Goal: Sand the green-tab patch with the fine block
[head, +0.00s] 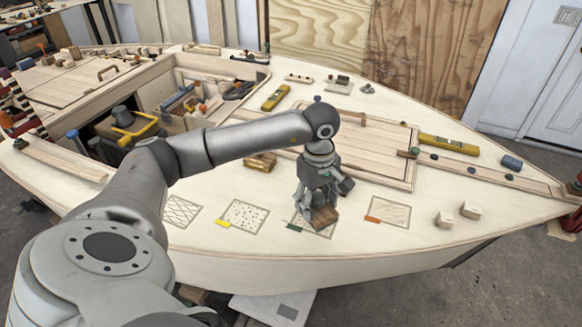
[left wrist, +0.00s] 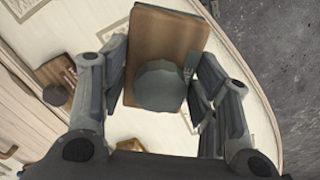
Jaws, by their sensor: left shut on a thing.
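My left gripper (head: 320,192) is shut on a brown sanding block (head: 324,217). The left wrist view shows the held block (left wrist: 150,30) with a round grey knob (left wrist: 160,87) between the fingers (left wrist: 163,92). I cannot read a grade on it. In the head view the block is over the green-tab patch (head: 302,219) and hides much of it. The green tab (head: 294,228) shows at its lower left. I cannot tell whether the block touches the surface. My right gripper is not in view.
A second block (head: 260,162) lies on the deck behind the patches. A yellow-tab dotted patch (head: 243,214) is left of the green-tab one, an orange-tab patch (head: 388,212) right of it. Two pale small blocks (head: 458,214) stand further right. Yellow levels (head: 448,144) lie further back.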

